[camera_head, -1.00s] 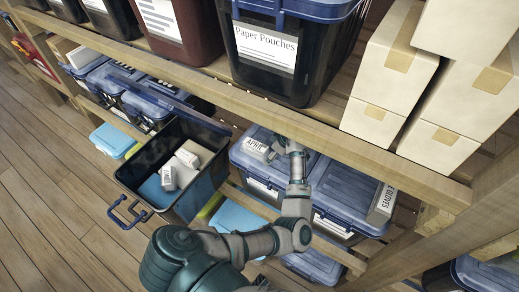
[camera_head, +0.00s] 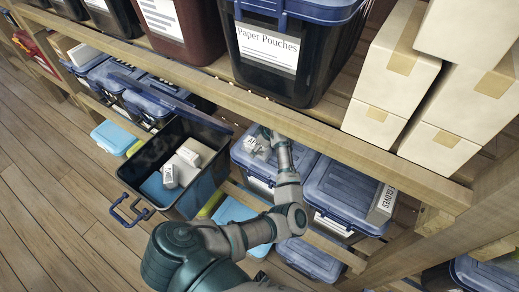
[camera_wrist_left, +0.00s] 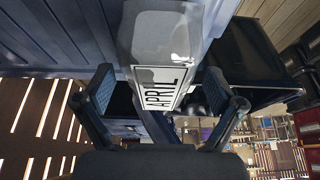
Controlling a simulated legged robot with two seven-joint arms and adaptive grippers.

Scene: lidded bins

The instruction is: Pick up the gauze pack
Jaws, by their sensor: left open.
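A small grey-white pack labelled APRIL (camera_head: 252,146) rests on the blue lid of a closed bin in the head view. It also shows in the left wrist view (camera_wrist_left: 160,88), its labelled face between the spread fingers. My left gripper (camera_wrist_left: 160,92) is open, its fingers on either side of the pack without closing on it. In the head view the left gripper (camera_head: 270,136) partly hides the pack. Two white packs (camera_head: 190,154) lie in an open black bin (camera_head: 208,186) to the left. No label reads gauze, so I cannot tell which is the gauze pack. My right gripper is not in view.
A wooden shelf beam (camera_head: 330,145) runs close above and behind the left gripper. A GLOVES box (camera_head: 382,204) lies on the neighbouring lid (camera_head: 340,190). Cardboard boxes (camera_head: 392,70) and a Paper Pouches bin (camera_head: 285,60) stand on the shelf above.

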